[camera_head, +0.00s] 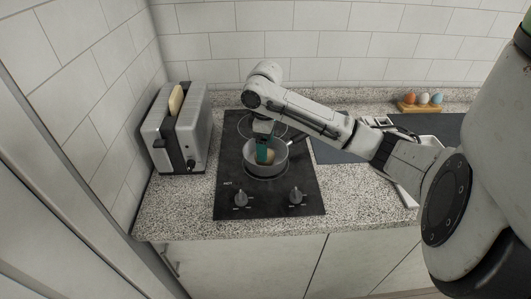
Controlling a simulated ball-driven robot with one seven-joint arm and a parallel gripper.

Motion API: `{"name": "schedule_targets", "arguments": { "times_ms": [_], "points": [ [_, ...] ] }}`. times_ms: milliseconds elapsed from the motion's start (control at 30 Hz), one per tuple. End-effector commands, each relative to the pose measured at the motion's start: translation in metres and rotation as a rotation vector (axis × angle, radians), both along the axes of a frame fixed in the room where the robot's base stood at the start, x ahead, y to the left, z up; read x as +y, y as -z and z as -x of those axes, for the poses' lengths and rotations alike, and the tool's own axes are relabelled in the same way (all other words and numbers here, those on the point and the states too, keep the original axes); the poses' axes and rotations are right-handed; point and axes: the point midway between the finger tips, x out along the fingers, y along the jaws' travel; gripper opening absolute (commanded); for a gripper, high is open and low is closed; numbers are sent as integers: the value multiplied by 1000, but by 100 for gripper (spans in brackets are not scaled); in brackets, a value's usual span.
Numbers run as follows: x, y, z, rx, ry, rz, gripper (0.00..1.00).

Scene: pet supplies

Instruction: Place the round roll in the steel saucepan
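The steel saucepan (283,167) stands on the black cooktop, with its dark handle pointing to the upper right. My gripper (266,158) points down, and its teal fingers reach inside the pan's rim. A small tan rounded thing, apparently the round roll (271,154), shows beside and behind the fingers within the pan. The fingers partly hide it. I cannot tell whether the fingers are shut on it or apart from it, or whether it rests on the pan's bottom.
The cooktop (229,200) has two front knobs. A steel toaster (195,135) with bread stands at the left. A wooden egg holder (418,107) with colored eggs is at the back right. A dark mat (335,152) and a white tray (430,141) lie partly behind my arm.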

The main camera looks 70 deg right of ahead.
Motion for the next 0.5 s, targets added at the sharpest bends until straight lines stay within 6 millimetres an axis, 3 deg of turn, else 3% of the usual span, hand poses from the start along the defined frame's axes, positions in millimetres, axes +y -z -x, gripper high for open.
{"name": "schedule_targets", "arguments": {
  "times_ms": [333, 500],
  "points": [
    [-1, -68, 0, 0, -2, 4, 79],
    [0, -81, 0, 0, -1, 1, 79]
  ]
}}
